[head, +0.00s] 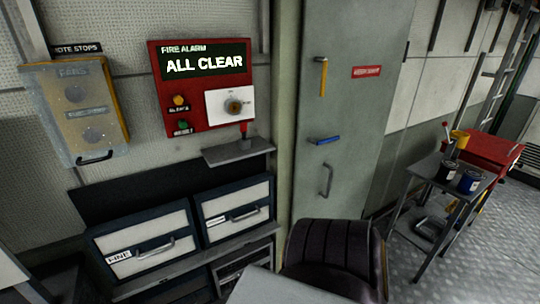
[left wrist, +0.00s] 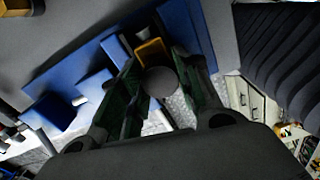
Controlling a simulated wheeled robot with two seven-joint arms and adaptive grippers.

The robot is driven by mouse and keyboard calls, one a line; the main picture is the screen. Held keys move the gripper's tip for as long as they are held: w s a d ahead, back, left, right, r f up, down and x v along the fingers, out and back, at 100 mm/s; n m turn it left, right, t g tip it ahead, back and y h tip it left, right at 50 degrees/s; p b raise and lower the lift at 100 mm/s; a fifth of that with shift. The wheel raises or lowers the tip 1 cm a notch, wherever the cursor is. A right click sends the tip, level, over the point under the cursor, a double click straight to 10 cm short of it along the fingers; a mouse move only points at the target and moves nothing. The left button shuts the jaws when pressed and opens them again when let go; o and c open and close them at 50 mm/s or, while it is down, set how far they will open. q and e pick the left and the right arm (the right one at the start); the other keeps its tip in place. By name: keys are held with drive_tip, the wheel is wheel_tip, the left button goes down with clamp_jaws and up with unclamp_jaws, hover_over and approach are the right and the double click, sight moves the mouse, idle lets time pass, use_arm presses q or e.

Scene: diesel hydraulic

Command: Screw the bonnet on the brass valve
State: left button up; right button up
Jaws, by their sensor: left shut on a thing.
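My left gripper (left wrist: 163,88) shows in the left wrist view with its dark green-lined fingers on either side of a grey round-faced part (left wrist: 160,81); it is shut on this part. I cannot tell whether the part is the bonnet. A yellow piece (left wrist: 152,51) shows just beyond it, partly hidden by the fingers, and I cannot tell whether they touch. Blue flat-sided blocks (left wrist: 90,85) lie beyond the fingers. I cannot make out the brass valve for certain in either view. My right gripper is in neither view.
In the head view a dark chair (head: 335,255) stands before a grey locker (head: 345,120). A small metal table (head: 445,178) with cans and a yellow item is at right, by a red box (head: 490,150). Drawers (head: 150,235) and a fire alarm panel (head: 205,85) are at left.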

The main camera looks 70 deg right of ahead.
use_arm(q)
drive_tip(key=shift+m, duration=9.6)
drive_tip(key=o, duration=0.8)
